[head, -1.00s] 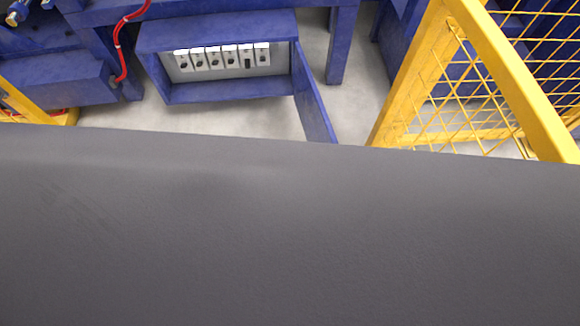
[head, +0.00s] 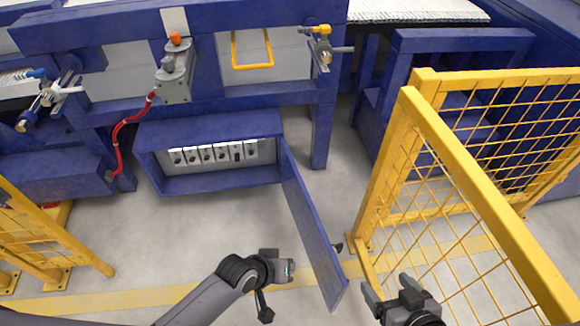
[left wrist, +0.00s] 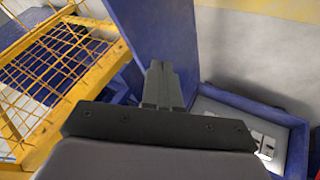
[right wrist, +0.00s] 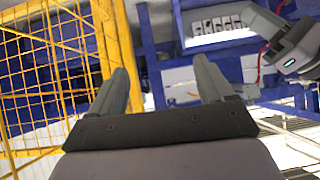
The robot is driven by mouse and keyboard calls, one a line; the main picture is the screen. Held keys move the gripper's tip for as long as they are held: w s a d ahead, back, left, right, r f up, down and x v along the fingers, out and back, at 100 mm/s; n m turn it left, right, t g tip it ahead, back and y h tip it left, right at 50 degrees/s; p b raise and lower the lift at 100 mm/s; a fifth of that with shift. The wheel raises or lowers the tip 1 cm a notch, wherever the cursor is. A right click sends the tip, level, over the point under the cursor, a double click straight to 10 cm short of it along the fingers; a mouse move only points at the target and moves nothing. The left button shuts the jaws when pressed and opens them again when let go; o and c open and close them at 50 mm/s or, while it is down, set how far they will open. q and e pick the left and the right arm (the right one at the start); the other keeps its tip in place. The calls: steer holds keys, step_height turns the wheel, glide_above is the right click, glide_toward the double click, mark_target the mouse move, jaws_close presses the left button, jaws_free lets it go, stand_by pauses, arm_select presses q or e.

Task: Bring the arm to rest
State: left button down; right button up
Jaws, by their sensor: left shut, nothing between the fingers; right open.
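My left arm (head: 205,298) comes in from the bottom left of the head view, its wrist left of the open blue cabinet door (head: 315,235). In the left wrist view my left gripper (left wrist: 163,70) is shut and empty, with a blue panel (left wrist: 150,30) behind its fingers; I cannot tell whether they touch. My right gripper (head: 389,288) is open and empty at the bottom of the head view, right of the door and by the yellow fence. Its two spread fingers also show in the right wrist view (right wrist: 165,75).
The blue cabinet (head: 210,184) stands open with a row of switches (head: 215,153) inside. A yellow mesh fence (head: 470,190) stands close on the right. Another yellow fence (head: 45,245) is at left. The floor (head: 225,225) before the cabinet is clear.

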arm_select(q)
steer(key=s+a+r+t+y+p, duration=0.1)
steer(key=s+a+r+t+p, duration=0.1)
steer(key=a+r, duration=0.3)
steer(key=s+a+r+m+t+y+p, duration=0.1)
steer(key=s+a+r+t+p, duration=0.1)
steer(key=a+r, duration=0.4)
steer(key=s+a+r+t+y+p, duration=0.1)
steer(key=s+a+r+p, duration=0.3)
steer(key=a+r+p, duration=0.2)
steer(key=shift+s+a+t, duration=0.15)
steer(key=shift+a+t, duration=0.25)
steer(key=shift+a, duration=0.5)
